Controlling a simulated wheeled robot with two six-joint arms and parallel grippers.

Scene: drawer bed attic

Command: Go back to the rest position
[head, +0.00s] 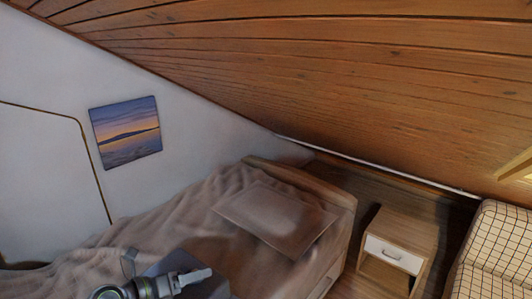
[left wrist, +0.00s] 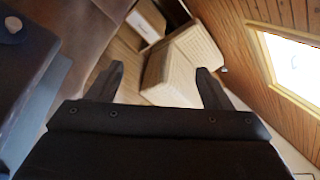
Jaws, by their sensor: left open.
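My left gripper (head: 170,264) shows at the bottom of the head view, in front of the brown-covered bed (head: 205,205). In the left wrist view my left gripper (left wrist: 158,78) has its two dark fingers well apart, with nothing between them. Beyond the fingers lie the light checked seat (left wrist: 187,62) and the floor. Most of my left arm is cut off by the lower edge of the head view. My right gripper is not in view.
A small wooden nightstand (head: 396,245) with a white drawer front (head: 393,254) stands right of the bed. A checked sofa (head: 497,248) is at the far right. The wooden ceiling (head: 330,85) slopes low over the bed. A picture (head: 126,132) hangs on the wall.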

